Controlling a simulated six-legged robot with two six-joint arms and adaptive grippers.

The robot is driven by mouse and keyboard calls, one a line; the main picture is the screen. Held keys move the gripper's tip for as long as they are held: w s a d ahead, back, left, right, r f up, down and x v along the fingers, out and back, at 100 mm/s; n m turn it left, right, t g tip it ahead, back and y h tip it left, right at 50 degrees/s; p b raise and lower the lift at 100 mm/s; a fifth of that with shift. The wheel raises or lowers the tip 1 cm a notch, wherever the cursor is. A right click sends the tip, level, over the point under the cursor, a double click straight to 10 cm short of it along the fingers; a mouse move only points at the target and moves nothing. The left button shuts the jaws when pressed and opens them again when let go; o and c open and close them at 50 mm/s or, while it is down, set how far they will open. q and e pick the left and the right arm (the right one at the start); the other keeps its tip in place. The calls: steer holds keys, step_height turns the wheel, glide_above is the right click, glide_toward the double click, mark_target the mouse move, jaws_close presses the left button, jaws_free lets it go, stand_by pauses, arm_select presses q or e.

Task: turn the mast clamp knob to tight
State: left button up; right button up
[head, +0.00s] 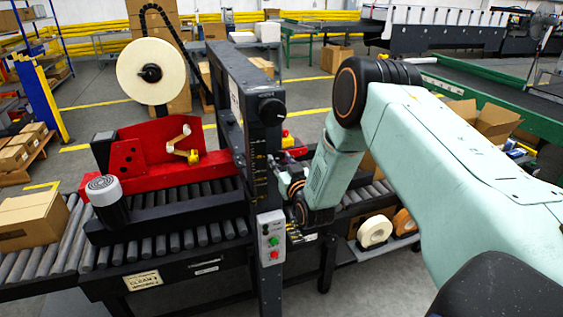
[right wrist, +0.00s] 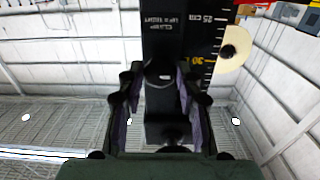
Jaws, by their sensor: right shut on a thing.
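The black mast (head: 262,160) of the machine stands in the middle of the head view, with a yellow scale down its face. In the right wrist view the mast (right wrist: 178,45) appears upside down, with scale marks and a white clamp label (right wrist: 162,22). My right gripper (right wrist: 160,78) is shut on the dark round clamp knob (right wrist: 164,74), one finger on each side. A small pale mark shows on the knob, but its turn position is not clear. In the head view my right gripper (head: 284,168) is by the mast's right side, and my wrist hides the knob.
Another black knob (head: 271,110) is higher on the mast. A control box (head: 271,238) with red and green buttons hangs below. A roller conveyor (head: 175,238), a red plate (head: 160,145) and a white tape roll (head: 151,71) are left. Tape rolls (head: 374,232) lie low at right.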

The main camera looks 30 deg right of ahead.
steer(key=c, duration=0.4)
steer(key=shift+m, duration=0.3)
steer(key=m+b, duration=0.3)
steer(key=shift+f, duration=0.1)
steer(key=m+b, duration=0.4)
steer(key=shift+m, duration=0.4)
steer(key=m+b, duration=0.5)
steer(key=shift+a, duration=0.1)
steer(key=shift+r+m+b, duration=0.2)
steer(key=shift+m+b, duration=1.65)
steer(key=shift+m, duration=0.45)
